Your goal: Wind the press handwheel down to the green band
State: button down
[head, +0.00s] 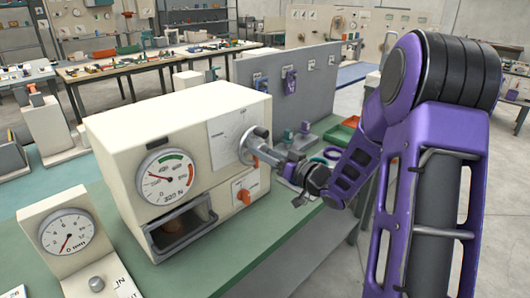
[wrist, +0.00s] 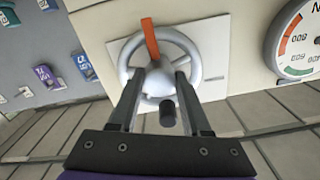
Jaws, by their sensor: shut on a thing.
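The pale grey handwheel (head: 247,147) is on the right part of the cream press (head: 112,132). My gripper (head: 279,163) reaches it from the right. In the wrist view the handwheel (wrist: 127,62) faces me, with an orange marker (wrist: 150,38) at its top and a dark knob (wrist: 167,113) low down. My gripper (wrist: 167,66) is shut on the handwheel near its middle; the fingers hide exactly which part is held. The round gauge (head: 166,188) has a green band (head: 173,158) at its top. Its red needle (head: 157,176) points to the upper left, left of that band.
An orange switch (head: 243,196) sits on the press below the handwheel. A second gauge (head: 67,232) stands on a separate cream stand at front left. A grey panel with hanging tools (head: 290,88) and a red tray (head: 351,121) are behind.

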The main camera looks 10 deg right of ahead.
dwell(0.3)
jog(key=shift+c, duration=1.8)
grip_release()
jog(key=v, duration=1.7)
jog(key=shift+s, duration=0.25)
jog(key=shift+d, duration=0.15)
